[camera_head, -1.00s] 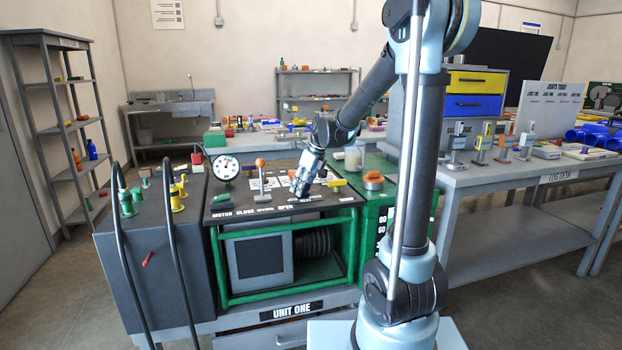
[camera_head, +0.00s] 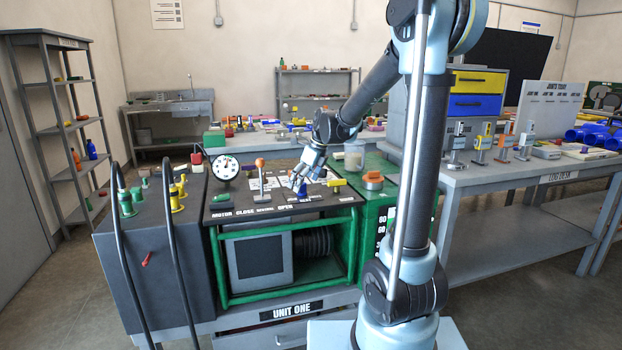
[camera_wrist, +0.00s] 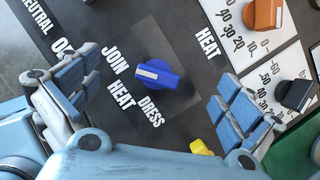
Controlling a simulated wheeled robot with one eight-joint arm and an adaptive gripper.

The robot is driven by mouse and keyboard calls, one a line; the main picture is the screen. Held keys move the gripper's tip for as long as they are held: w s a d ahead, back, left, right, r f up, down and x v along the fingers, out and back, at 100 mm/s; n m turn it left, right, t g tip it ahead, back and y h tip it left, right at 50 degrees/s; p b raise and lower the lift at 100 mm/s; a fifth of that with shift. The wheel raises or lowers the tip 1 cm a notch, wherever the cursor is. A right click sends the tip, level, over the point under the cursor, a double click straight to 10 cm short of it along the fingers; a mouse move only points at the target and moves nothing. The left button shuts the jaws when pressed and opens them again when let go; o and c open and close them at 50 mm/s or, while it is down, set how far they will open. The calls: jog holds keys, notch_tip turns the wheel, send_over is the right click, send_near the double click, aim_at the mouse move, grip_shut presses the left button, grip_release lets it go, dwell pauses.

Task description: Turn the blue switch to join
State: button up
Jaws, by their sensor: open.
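The blue switch (camera_wrist: 158,75) is a round knob with a white mark on its raised grip, on a dark plate lettered JOIN, HEAT and DRESS. In the wrist view its white mark lies on the left side, towards the lettering JOIN and HEAT. In the head view the blue switch (camera_head: 302,192) shows on the cart's top panel, just below my gripper (camera_head: 302,178). In the wrist view my gripper (camera_wrist: 153,92) is open, one finger on each side of the switch and apart from it.
An orange knob (camera_wrist: 264,14) and a black knob (camera_wrist: 296,94) sit on white dials at the right of the wrist view. A yellow part (camera_wrist: 201,147) is near the right finger. An orange-topped lever (camera_head: 260,178) and a gauge (camera_head: 225,167) stand left of my gripper.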

jog(key=shift+v, duration=2.25)
jog(key=shift+s+d, duration=0.2)
jog(key=shift+s, duration=0.05)
jog(key=s+d+n, duration=0.1)
jog(key=s+d, duration=0.1)
jog(key=s+d+n, duration=0.3)
jog(key=s+n, duration=0.1)
jog(key=s, duration=0.1)
jog(key=shift+d+f+h, duration=0.3)
jog(key=shift+d+h, duration=0.1)
jog(key=s+d+f+n+h, duration=0.1)
jog(key=s+d+f+n, duration=0.3)
jog(key=s+n, duration=0.2)
jog(key=s+d+f+n+h, duration=0.1)
jog(key=s+d+f+n, duration=0.3)
jog(key=s, duration=0.5)
jog(key=s+d+f+n+h, duration=0.1)
jog(key=s+d+f+n, duration=0.3)
jog(key=s+d+n, duration=0.2)
jog(key=s+n, duration=0.2)
jog(key=n, duration=0.1)
jog(key=shift+s+f, duration=0.3)
jog(key=shift+s, duration=0.05)
